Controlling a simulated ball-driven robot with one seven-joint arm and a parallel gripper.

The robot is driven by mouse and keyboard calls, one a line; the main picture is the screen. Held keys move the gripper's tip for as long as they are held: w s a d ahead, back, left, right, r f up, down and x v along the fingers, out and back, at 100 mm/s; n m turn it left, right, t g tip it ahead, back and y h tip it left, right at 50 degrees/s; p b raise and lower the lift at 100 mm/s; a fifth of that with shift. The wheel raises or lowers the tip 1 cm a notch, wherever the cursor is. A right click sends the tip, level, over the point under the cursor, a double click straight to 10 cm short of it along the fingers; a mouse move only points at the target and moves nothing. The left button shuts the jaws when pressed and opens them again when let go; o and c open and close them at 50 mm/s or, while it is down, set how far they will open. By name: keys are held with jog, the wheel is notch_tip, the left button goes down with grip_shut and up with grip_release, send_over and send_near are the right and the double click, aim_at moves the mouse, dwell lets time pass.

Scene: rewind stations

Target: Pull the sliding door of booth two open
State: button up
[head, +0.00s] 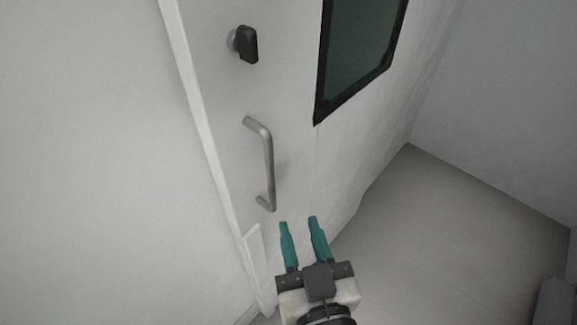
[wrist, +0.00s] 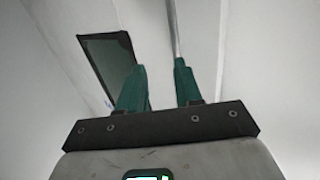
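The sliding door (head: 290,130) is a white panel with a dark window in the head view. Its metal bar handle (head: 268,165) stands upright near the door's left edge. My gripper (head: 298,219) is just below and right of the handle's lower end in the head view. Its two teal fingers are apart with nothing between them. In the wrist view the handle (wrist: 172,28) rises behind the tip of the right finger of my gripper (wrist: 160,66). I cannot tell whether that finger touches it.
A black latch knob (head: 246,44) sits above the handle. The dark window (head: 358,55) is to the right and also shows in the wrist view (wrist: 108,62). A white frame strip (head: 200,120) runs along the door's left edge. Grey floor (head: 440,230) is open at the right.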

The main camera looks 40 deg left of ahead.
aim_at(271, 177)
jog(key=shift+n+y, duration=0.3)
jog(key=shift+y, duration=0.3)
jog(key=x, duration=0.3)
jog(key=s+r+p+x, duration=0.1)
jog(key=x, duration=0.3)
jog(key=a+x, duration=0.1)
jog(key=x, duration=0.3)
jog(key=shift+s+a+r+p, duration=0.2)
jog(key=shift+a+r+p, duration=0.05)
jog(key=shift+r+p, duration=0.15)
grip_shut()
